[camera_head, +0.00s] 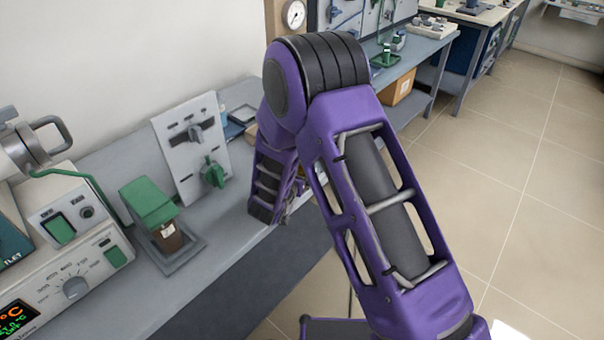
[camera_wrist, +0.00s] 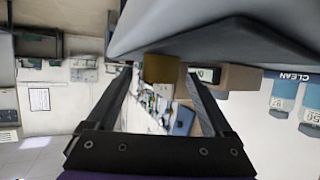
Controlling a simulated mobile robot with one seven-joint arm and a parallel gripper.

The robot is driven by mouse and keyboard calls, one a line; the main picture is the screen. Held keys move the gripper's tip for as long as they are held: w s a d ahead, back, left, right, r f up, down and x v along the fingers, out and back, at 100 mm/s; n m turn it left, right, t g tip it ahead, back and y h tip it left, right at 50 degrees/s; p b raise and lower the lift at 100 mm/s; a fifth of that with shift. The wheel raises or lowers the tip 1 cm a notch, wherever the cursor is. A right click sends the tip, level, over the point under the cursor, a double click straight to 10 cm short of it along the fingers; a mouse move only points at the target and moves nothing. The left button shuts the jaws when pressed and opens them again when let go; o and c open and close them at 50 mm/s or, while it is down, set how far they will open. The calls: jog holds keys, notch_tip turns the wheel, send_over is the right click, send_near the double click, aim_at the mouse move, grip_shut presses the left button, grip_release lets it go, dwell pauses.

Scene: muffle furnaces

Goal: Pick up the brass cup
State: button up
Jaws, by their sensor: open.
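A yellow-brown, brass-coloured object that looks like the brass cup (camera_wrist: 161,69) shows in the wrist view, which is turned upside down. It rests against the grey bench top (camera_wrist: 225,38). My gripper (camera_wrist: 157,76) is open, with its two dark fingers spread to either side of the cup in the picture. I see no contact, and I cannot tell how far the cup lies between the fingertips. In the head view my purple arm reaches down to the bench edge and hides most of the gripper and the cup.
On the bench in the head view stand a grey panel with knobs (camera_head: 186,141), a green-topped device (camera_head: 151,205) and a furnace control unit (camera_head: 75,270). A brown box (camera_wrist: 236,79) is beside the cup in the wrist view. The floor (camera_head: 530,180) at right is clear.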

grip_shut()
dwell(0.3)
